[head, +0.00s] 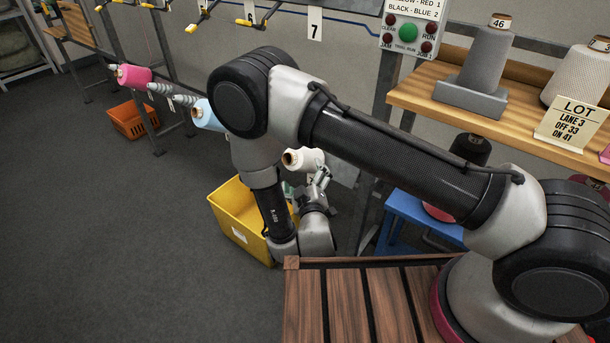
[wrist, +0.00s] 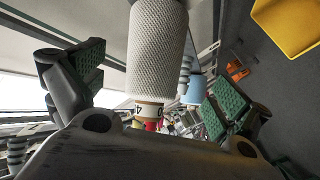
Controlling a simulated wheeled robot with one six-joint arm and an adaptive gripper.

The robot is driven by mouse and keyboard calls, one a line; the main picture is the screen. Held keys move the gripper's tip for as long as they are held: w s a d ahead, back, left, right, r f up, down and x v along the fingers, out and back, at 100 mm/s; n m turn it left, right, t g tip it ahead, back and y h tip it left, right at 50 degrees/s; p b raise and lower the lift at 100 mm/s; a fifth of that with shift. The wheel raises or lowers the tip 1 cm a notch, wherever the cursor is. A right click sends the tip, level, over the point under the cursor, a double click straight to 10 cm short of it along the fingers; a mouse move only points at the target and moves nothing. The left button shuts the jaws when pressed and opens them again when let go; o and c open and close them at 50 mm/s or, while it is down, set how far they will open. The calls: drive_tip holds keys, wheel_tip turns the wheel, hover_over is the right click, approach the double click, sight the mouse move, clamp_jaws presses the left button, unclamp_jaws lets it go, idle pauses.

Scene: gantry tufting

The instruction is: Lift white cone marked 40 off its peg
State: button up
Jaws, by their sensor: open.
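The white cone marked 40 (head: 309,160) sits on its peg on the rack, lying roughly level with its narrow end to the left in the head view. In the wrist view the cone (wrist: 157,50) has a textured white body and a cream tip with dark digits, partly cut off by my gripper's body. My gripper (head: 319,186) is just below and beside the cone in the head view. In the wrist view its green-padded fingers (wrist: 152,88) are spread apart on either side of the cone, with gaps showing. The peg is hidden.
A yellow bin (head: 236,222) stands on the floor below the cone. A light blue cone (head: 207,115) and a pink cone (head: 134,76) sit farther left on the rack. An orange crate (head: 132,119) is behind. A blue stool (head: 412,214) stands to the right.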

sight(300, 157)
drive_tip(key=shift+r+t, duration=0.3)
drive_tip(key=shift+r, duration=0.05)
drive_tip(key=shift+w+r, duration=0.1)
drive_tip(key=shift+w, duration=0.2)
drive_tip(key=w, duration=0.7)
drive_tip(key=shift+a, duration=0.35)
drive_tip(key=shift+c, duration=0.4)
drive_tip(key=c, duration=1.4)
drive_tip(key=shift+s+a+r, duration=0.1)
drive_tip(key=shift+s+a+r, duration=0.2)
drive_tip(key=shift+s+r, duration=0.05)
drive_tip(key=shift+r, duration=0.1)
